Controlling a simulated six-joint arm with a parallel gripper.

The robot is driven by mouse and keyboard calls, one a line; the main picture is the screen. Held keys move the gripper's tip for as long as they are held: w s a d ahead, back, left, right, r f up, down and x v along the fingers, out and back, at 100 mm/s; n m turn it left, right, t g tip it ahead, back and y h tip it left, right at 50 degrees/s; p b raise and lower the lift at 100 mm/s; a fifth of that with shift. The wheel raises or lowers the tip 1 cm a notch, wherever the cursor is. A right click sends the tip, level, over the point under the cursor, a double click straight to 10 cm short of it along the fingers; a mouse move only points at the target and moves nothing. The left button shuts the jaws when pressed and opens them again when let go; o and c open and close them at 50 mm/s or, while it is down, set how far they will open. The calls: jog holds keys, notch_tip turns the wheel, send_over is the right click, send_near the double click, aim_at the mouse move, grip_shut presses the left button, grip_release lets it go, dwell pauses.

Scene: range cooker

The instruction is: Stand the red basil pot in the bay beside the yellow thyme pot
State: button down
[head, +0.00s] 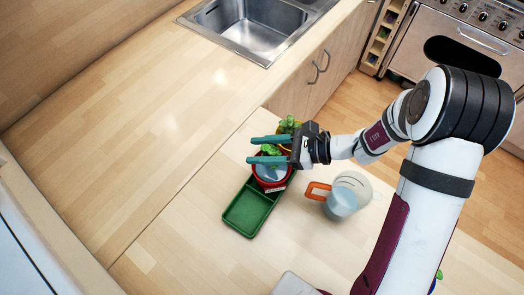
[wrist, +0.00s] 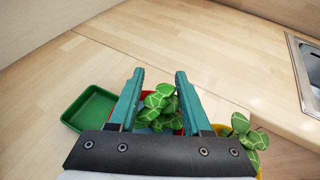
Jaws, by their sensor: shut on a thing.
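The red basil pot (head: 271,182), with green leaves, is at my gripper (head: 250,150). In the wrist view its leaves (wrist: 158,103) and a bit of red rim show between the two teal fingers (wrist: 160,72), which are shut on the pot. The yellow thyme pot (head: 285,148) is just behind, partly hidden by my gripper; it also shows at the lower right of the wrist view (wrist: 258,168). A green tray (head: 247,233) lies under the pots, its near bay empty. The red pot is over or in the part beside the yellow pot; I cannot tell whether its base touches the tray.
A grey-white object (head: 295,284) is at the bottom edge. The sink (head: 245,28) is at the back. The worktop left of the tray is clear.

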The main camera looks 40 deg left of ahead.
jog(key=shift+f, duration=0.35)
jog(key=shift+c, duration=1.7)
grip_release()
jog(key=shift+f, duration=0.1)
